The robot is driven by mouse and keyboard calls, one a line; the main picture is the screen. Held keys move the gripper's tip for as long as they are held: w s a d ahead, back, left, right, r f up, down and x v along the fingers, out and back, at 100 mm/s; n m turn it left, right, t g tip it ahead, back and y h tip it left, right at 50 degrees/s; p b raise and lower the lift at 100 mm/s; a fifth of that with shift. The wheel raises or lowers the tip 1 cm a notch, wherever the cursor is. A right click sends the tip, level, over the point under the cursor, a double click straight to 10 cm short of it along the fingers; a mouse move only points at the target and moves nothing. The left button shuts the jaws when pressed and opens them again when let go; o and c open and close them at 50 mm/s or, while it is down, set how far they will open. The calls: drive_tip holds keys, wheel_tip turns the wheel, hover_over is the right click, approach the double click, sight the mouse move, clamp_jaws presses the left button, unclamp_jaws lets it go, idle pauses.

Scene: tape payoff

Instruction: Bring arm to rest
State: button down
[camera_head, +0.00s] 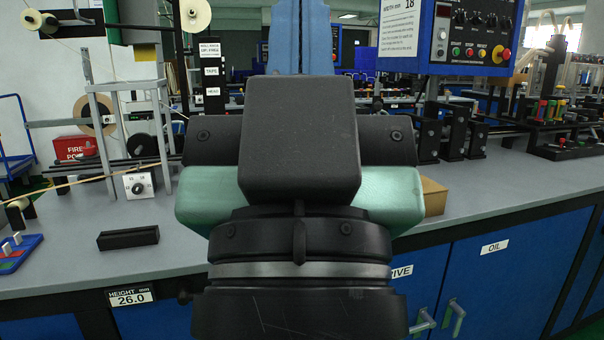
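My gripper (303,35) points away from the camera at the middle of the view, seen from behind. Its two blue fingers stand side by side above the dark hand, with only a thin line between them, so it looks shut. I see nothing held, though the hand hides the lower part of the fingers. My dark wrist and hand with green side parts fill the lower centre, in front of the bench edge.
The grey bench (480,195) runs behind my arm, with blue cabinets (510,270) below. A black block (128,238) lies at left. A metal frame with tape reels (95,115) stands behind it. A blue control box (470,35) hangs at upper right. A cardboard box (432,197) is partly hidden.

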wheel_tip(320, 180, up, 33)
drive_tip(key=p, duration=3)
drive_tip(key=shift+p, duration=0.4)
